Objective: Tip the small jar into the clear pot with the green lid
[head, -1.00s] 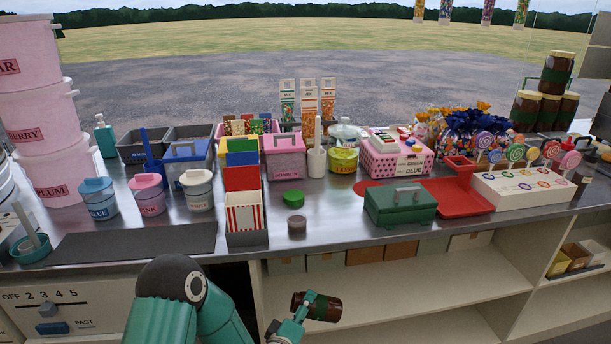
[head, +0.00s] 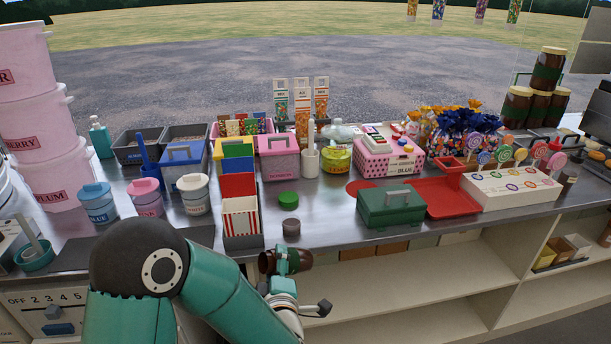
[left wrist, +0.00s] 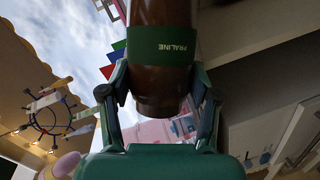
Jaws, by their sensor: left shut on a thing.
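The small jar (head: 299,259) is dark brown with a green label reading PRALINE in the left wrist view (left wrist: 160,20). My left gripper (head: 284,268) is shut on it, with a finger on either side (left wrist: 160,75). In the head view the jar lies nearly sideways, in front of the counter's front edge. The clear pot (head: 290,228) stands on the counter near that edge, just beyond the jar; its contents are too small to tell. A round green lid (head: 288,200) lies behind the pot, apart from it. My right gripper is out of view.
A striped box (head: 241,222) stands left of the pot. A green case (head: 390,208) and red tray (head: 450,197) stand to the right. Lidded tubs (head: 98,204) line the left. Open shelves (head: 430,280) lie below the counter. Some counter right of the pot is bare.

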